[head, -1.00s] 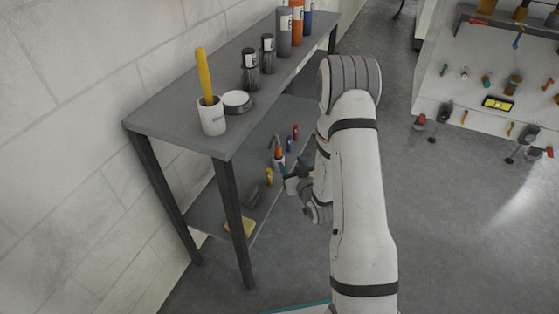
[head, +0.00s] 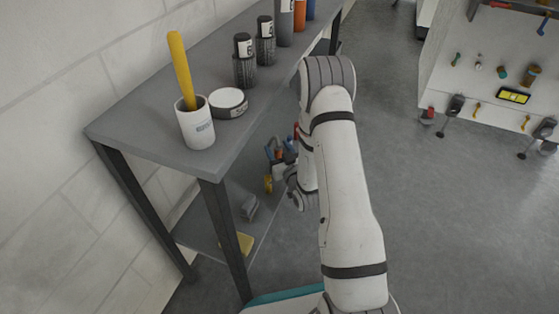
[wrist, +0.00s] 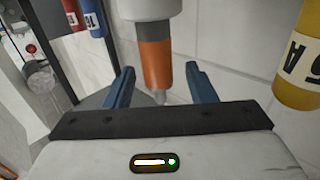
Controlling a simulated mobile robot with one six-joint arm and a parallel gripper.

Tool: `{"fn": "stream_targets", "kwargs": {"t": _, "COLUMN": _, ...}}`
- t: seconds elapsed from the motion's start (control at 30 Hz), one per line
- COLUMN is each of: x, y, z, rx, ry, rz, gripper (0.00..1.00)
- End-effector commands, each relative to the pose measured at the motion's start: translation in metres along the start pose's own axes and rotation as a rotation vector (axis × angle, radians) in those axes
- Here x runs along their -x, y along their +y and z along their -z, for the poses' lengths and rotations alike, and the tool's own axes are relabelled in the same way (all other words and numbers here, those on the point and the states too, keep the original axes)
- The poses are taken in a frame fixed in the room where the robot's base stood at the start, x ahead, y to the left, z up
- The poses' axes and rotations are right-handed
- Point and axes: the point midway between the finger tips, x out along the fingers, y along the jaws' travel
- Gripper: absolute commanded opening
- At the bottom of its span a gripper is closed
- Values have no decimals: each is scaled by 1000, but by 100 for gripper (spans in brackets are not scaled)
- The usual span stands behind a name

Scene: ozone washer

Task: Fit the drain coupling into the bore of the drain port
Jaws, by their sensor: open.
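My gripper (head: 279,152) reaches in over the lower shelf of the grey rack. In the wrist view, its two blue fingers (wrist: 159,68) are spread apart. A white and orange item with a narrow grey tip (wrist: 156,62) stands between the fingers, with a gap on each side. I cannot tell whether this is the drain coupling. In the head view it is mostly hidden by the gripper. I cannot identify the drain port or its bore in either view.
The grey rack (head: 150,122) stands against the wall. Its top holds a white cup (head: 197,128), a round tin (head: 228,104) and several bottles. A grey object (head: 249,207) and yellow pad (head: 240,243) lie on the lower shelf. Open floor (head: 450,220) is on the right.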

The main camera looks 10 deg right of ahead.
Motion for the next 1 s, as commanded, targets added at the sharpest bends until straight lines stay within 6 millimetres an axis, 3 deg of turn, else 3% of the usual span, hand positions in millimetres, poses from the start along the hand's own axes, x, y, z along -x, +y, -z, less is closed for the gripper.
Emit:
{"fn": "stream_targets", "kwargs": {"t": 0.2, "x": -24, "y": 2, "z": -2, "rx": 0, "ry": 1, "rz": -2, "gripper": 51}}
{"fn": "stream_targets", "kwargs": {"t": 0.43, "x": -26, "y": 3, "z": 0, "rx": 0, "ry": 0, "rz": -4, "gripper": 51}}
{"fn": "stream_targets", "kwargs": {"t": 1.0, "x": -25, "y": 4, "z": 0, "rx": 0, "ry": -1, "rz": -6, "gripper": 5}}
